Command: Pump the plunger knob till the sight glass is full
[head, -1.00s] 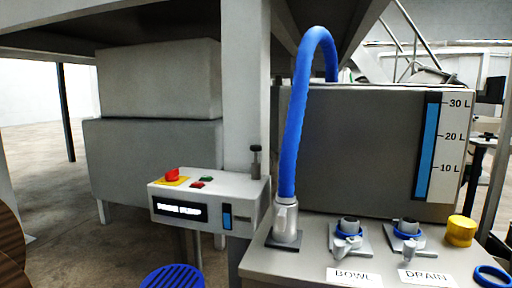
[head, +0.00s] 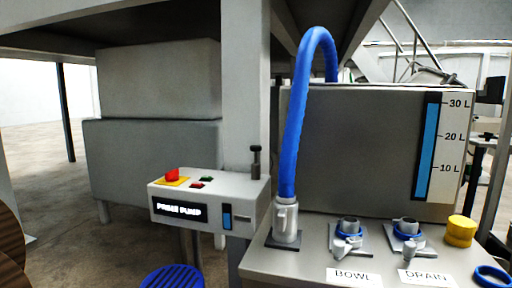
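A grey pump box (head: 210,194) labelled "PRIME PUMP" stands left of centre in the head view. A dark plunger knob (head: 256,150) on a short grey stem rises from its back right corner. A small sight glass (head: 227,216) on the box's front shows blue over most or all of its height; its exact level is too small to tell. A larger gauge (head: 426,146) on the grey tank is blue nearly up to the 30 L mark. Neither of my grippers is in view, and nothing touches the knob.
The pump box also carries a red button (head: 172,175), a green button and a smaller red one. A blue hose (head: 297,120) arches up at its right. BOWL and DRAIN valves (head: 348,232) and a yellow cap (head: 460,230) sit on the right-hand counter. A grey post stands behind the box.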

